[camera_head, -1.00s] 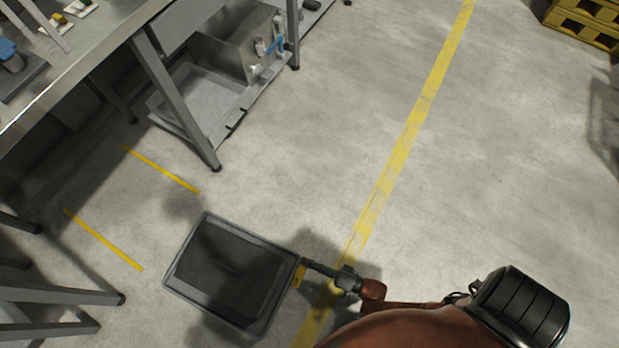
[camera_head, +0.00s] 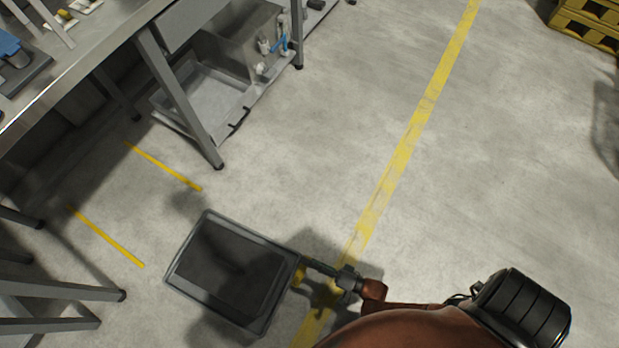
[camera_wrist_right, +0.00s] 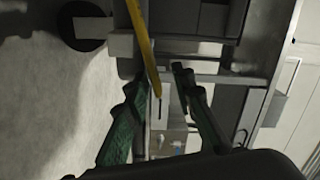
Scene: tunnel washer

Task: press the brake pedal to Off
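A yellow bar (camera_wrist_right: 143,45) runs down from the top in the right wrist view; its lower end lies between my green fingers, and I cannot tell if it touches them. My right gripper (camera_wrist_right: 165,82) has its fingers apart. In the head view, the right gripper (camera_head: 312,264) is seen from above, beside the right edge of a grey box-like unit (camera_head: 178,282) with a dark top. A small yellow part (camera_head: 299,275) shows there, partly hidden by the gripper. I cannot tell if it is the brake pedal. No Off marking is readable. My left gripper is not in view.
A metal workbench (camera_head: 100,75) stands at the upper left, with a tray (camera_head: 212,100) on its low shelf. Yellow crates or pallets (camera_head: 585,25) are at the top right.

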